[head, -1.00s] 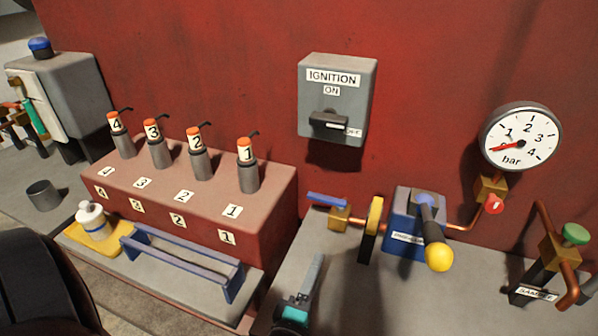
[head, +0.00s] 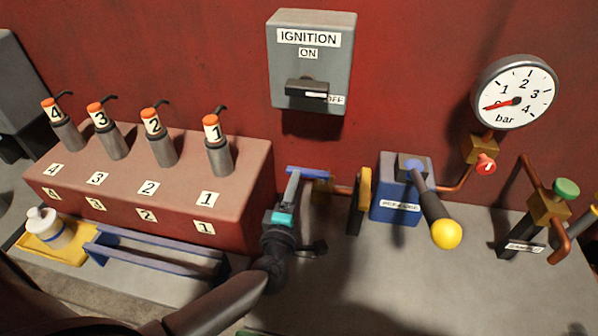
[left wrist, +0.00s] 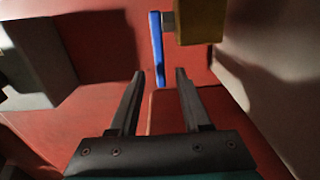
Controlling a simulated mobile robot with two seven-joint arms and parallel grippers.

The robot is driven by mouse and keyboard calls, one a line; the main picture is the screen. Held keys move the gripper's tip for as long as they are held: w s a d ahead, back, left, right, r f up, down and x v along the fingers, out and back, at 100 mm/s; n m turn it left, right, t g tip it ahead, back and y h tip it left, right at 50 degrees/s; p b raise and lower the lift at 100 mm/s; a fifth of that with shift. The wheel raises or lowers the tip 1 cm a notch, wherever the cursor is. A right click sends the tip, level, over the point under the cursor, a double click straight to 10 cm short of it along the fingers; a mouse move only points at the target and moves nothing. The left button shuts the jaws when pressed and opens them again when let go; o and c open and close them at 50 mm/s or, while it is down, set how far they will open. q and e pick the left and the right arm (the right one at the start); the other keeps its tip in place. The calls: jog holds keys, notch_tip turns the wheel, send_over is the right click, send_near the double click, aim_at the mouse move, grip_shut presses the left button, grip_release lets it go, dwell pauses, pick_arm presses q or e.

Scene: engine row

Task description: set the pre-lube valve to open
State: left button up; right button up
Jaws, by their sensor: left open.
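The valve with the blue lever (head: 308,172) sits on a brass body (head: 322,189) at the left end of a copper pipe, beside the blue pump box (head: 400,195). The lever extends left from the body, roughly in line with the pipe. My left gripper (head: 293,180) is open at the lever's left part; in the head view its fingers overlap each other. In the left wrist view the blue lever (left wrist: 157,48) stands just beyond and between the open fingertips (left wrist: 160,73), with the brass body (left wrist: 200,20) at upper right. No contact is visible. My right gripper is not in view.
A yellow wheel (head: 360,202) and a yellow-knobbed pump lever (head: 437,218) are right of the valve. The red block (head: 150,190) with numbered injectors is close on the left. The ignition box (head: 312,62) hangs above. The gauge (head: 514,92) reads near zero.

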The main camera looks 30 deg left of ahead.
aim_at(308, 173)
pick_arm(q)
jog(key=shift+b+x, duration=0.4)
jog(key=shift+x, duration=2.25)
grip_shut()
